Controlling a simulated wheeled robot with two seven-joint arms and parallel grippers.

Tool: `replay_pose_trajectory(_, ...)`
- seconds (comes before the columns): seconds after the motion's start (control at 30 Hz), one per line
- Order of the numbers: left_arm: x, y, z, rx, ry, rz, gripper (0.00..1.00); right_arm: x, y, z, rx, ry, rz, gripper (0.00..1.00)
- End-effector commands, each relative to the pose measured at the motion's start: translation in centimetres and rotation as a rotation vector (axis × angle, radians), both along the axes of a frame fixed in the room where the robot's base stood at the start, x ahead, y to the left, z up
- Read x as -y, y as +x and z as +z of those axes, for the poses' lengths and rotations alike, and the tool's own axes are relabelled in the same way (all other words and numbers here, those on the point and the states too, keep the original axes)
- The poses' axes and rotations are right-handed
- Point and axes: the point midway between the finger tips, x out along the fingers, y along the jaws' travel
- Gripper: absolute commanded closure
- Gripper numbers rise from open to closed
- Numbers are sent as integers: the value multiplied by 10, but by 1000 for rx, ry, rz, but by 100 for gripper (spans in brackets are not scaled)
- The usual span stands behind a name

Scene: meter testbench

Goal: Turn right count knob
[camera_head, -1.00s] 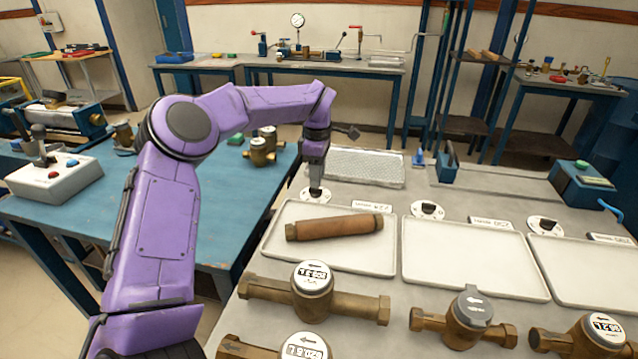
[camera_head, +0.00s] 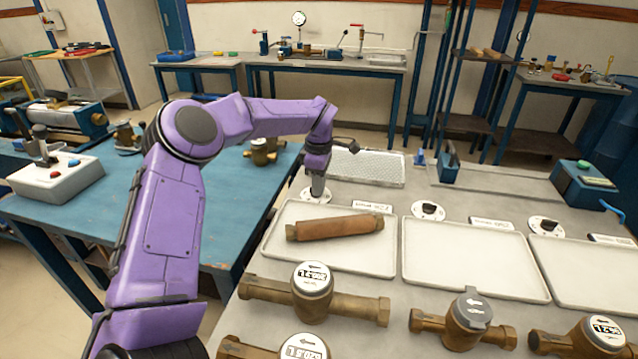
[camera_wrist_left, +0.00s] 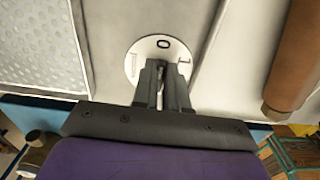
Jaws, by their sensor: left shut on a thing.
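Three round white count dials with dark knobs sit along the grey bench behind the trays. My left gripper (camera_head: 318,191) points down at the leftmost dial (camera_head: 306,195) and is shut on its knob. In the left wrist view my left gripper (camera_wrist_left: 160,80) covers the middle of that white dial (camera_wrist_left: 136,56), so the knob between the fingers is mostly hidden. The middle knob (camera_head: 428,208) and the rightmost knob (camera_head: 545,225) stand free, with no gripper near them. My right gripper is out of view.
White trays (camera_head: 475,278) lie in front of the dials; the left one holds a brown pipe (camera_head: 335,227). Brass water meters (camera_head: 312,290) line the front. A perforated tray (camera_head: 368,167) lies behind the leftmost dial. Small label cards (camera_head: 372,206) stand beside the dials.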

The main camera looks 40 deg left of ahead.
Motion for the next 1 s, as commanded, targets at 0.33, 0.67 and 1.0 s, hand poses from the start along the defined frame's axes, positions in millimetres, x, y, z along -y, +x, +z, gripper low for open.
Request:
replay_pose_trajectory(0.33,0,-2,6,-3,-3,-207,100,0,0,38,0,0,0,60)
replay_pose_trajectory(0.67,1,-4,5,-1,-2,-519,100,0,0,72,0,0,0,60)
replay_pose_trajectory(1.0,0,-6,3,1,0,-807,100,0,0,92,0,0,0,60)
